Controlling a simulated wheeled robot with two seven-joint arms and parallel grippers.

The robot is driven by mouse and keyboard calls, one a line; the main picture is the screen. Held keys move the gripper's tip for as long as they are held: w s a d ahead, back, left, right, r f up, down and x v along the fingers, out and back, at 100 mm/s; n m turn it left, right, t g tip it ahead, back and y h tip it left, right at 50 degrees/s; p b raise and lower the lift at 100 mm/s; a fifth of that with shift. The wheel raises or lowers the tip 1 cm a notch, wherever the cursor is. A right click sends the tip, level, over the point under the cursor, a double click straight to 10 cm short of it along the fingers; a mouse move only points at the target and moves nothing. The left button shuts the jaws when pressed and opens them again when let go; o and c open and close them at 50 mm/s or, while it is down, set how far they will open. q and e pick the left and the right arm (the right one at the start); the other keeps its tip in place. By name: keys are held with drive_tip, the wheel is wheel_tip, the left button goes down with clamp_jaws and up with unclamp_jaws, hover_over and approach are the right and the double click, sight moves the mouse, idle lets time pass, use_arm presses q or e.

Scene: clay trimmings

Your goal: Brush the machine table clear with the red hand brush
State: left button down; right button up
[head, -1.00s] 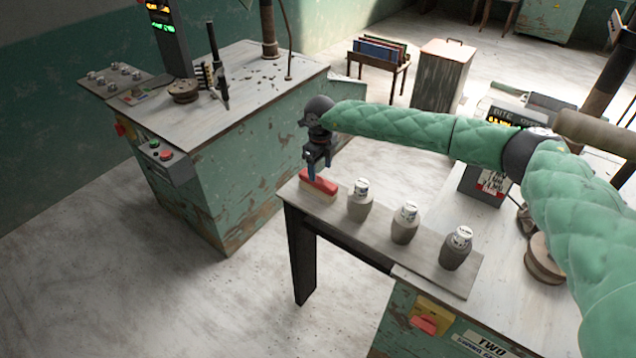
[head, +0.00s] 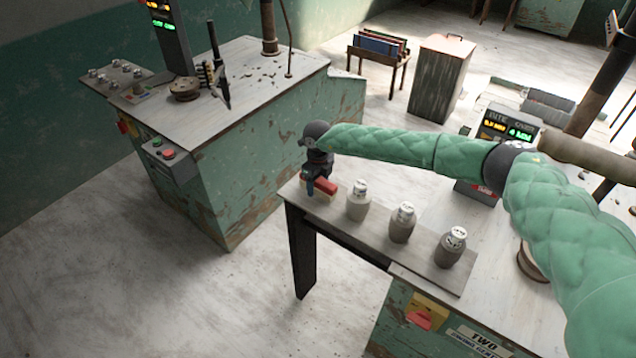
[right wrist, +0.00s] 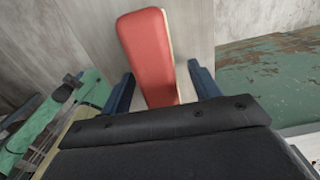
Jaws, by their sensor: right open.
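The red hand brush (head: 327,184), with a pale wooden side, lies at the far left end of a narrow plank shelf (head: 383,236). My right gripper (head: 318,186) is low over it, jaws open. In the right wrist view the brush (right wrist: 148,55) runs up the picture, its near end between the two blue fingers (right wrist: 163,90), with a gap on both sides. The machine table (head: 225,75) at the left bears small dark trimmings (head: 268,76) near its back. My left gripper is not in view.
Three lidded jars (head: 402,222) stand in a row on the shelf, right of the brush. A round wooden piece (head: 184,88) and an upright dark tool (head: 216,65) are on the left table. Open floor (head: 235,285) lies in front of the left machine.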

drive_tip(key=shift+f, duration=0.15)
drive_tip(key=c, duration=1.1)
